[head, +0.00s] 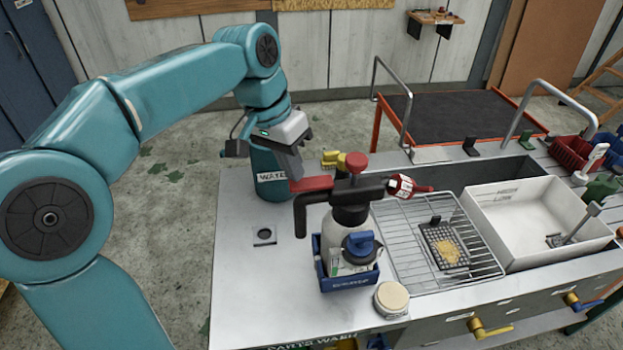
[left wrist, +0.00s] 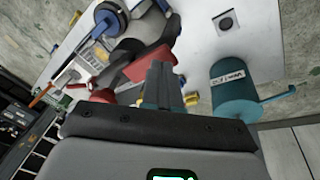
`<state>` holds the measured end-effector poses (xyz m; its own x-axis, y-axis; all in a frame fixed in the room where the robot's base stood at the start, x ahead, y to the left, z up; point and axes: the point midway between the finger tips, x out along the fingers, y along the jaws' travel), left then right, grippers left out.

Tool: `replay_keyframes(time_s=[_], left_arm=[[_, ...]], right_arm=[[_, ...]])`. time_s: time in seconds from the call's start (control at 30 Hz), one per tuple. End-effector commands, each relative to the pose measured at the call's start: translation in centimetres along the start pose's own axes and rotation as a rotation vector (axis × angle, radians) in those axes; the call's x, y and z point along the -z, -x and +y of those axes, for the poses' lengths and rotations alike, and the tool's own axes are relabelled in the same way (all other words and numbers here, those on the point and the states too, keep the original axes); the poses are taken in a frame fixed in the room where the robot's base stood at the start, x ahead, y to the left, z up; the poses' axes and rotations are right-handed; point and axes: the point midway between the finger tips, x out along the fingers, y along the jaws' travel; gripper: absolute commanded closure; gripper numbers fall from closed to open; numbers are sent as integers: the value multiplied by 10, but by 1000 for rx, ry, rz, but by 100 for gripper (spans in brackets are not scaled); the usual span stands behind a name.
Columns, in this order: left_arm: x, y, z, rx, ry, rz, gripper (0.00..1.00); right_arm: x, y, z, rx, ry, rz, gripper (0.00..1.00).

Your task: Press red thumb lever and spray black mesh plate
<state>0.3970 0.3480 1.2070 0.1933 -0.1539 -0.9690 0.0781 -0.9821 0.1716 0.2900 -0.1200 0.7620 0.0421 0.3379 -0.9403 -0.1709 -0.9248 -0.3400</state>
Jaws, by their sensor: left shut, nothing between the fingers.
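A pump sprayer with a black head (head: 345,196) stands upright in a blue caddy (head: 350,284). Its red thumb lever (head: 314,183) points left, and its red-and-white nozzle (head: 405,187) points right toward the rack. The black mesh plate (head: 432,234) lies on the wire rack with a yellowish patch on it. My left gripper (head: 294,176) is shut and empty, its fingertips at the outer end of the lever. In the left wrist view the closed fingers (left wrist: 162,75) overlap the red lever (left wrist: 146,64); I cannot tell whether they press it. My right gripper is not in view.
A teal water container (head: 271,180) stands behind my left gripper and also shows in the left wrist view (left wrist: 234,92). A round cream-lidded jar (head: 391,298) is at the bench front. A white basin (head: 530,218) is right of the wire rack (head: 400,215).

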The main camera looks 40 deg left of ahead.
Motion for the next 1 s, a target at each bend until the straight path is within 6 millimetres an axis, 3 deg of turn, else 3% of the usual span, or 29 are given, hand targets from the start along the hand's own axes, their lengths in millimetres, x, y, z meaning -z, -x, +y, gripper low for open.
replay_keyframes(time_s=[1.0], left_arm=[[-4,-24,-4,0,0,0,100]], right_arm=[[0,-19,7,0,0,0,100]])
